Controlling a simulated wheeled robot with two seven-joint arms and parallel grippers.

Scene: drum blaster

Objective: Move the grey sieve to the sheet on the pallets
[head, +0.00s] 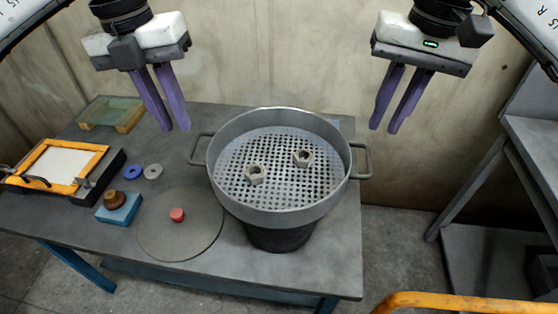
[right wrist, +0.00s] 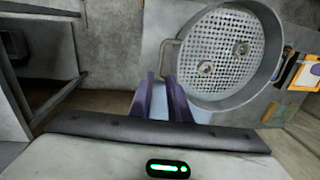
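The grey sieve (head: 282,170) is a round metal pan with a perforated floor and a loop handle on each side. It sits level on top of a dark bucket (head: 280,236) on the table. Two metal nuts lie on its floor. My left gripper (head: 176,130) is open and empty, above and left of the left handle (head: 197,149). My right gripper (head: 385,129) is open and empty, above and right of the right handle (head: 362,161). The sieve also shows in the right wrist view (right wrist: 222,58), beyond the right fingers.
The grey table (head: 335,270) also holds an orange frame (head: 96,160), a greenish panel on blocks (head: 110,112), a blue block with a brown knob (head: 119,207), two small rings and a round disc (head: 165,235) with a red knob. An orange rail (head: 460,303) crosses the lower right.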

